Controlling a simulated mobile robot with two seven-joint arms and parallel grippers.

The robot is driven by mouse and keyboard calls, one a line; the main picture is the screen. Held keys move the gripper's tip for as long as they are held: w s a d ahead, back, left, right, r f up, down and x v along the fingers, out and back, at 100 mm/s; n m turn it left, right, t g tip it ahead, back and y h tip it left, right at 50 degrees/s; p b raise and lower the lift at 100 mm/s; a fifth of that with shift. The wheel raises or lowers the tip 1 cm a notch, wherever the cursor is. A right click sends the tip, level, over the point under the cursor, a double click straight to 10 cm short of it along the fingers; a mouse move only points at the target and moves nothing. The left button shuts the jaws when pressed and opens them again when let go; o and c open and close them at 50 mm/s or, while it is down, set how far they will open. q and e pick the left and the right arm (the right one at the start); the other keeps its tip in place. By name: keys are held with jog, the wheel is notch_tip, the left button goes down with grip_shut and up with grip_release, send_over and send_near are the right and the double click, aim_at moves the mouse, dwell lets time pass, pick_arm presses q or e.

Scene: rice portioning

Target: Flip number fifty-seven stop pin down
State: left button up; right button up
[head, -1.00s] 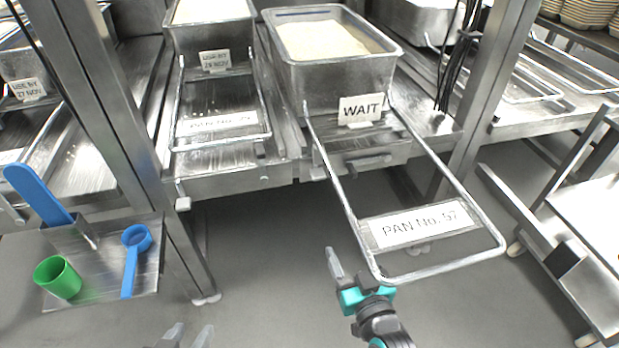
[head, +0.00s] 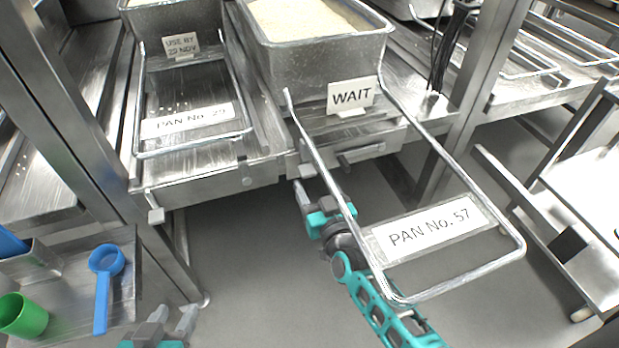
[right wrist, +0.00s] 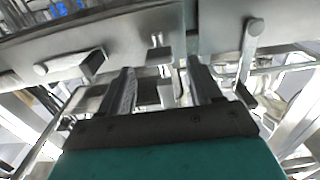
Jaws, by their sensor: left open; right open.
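The pan marked WAIT (head: 318,65) sits at the back of its rails, with a PAN No. 57 label (head: 430,229) on the wire frame in front. Small metal fittings show on the front edge below the pan, a short bar (head: 361,153) and a block (head: 306,171); I cannot tell which is the stop pin. My right gripper (head: 316,195) is open below that edge, beside the frame's left rail. In the right wrist view, its open fingers (right wrist: 162,88) point at the metal edge, with a small block (right wrist: 160,54) ahead. My left gripper (head: 171,326) is open at the bottom, empty.
A side shelf (head: 124,270) holds a blue scoop (head: 104,262) and a green cup (head: 22,316). Steel posts flank the bay; floor space below is clear.

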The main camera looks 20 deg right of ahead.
aim_at(310, 175)
jog(key=shift+w+b, duration=0.3)
jog(key=shift+w, duration=1.65)
jog(key=shift+c, duration=0.4)
grip_shut()
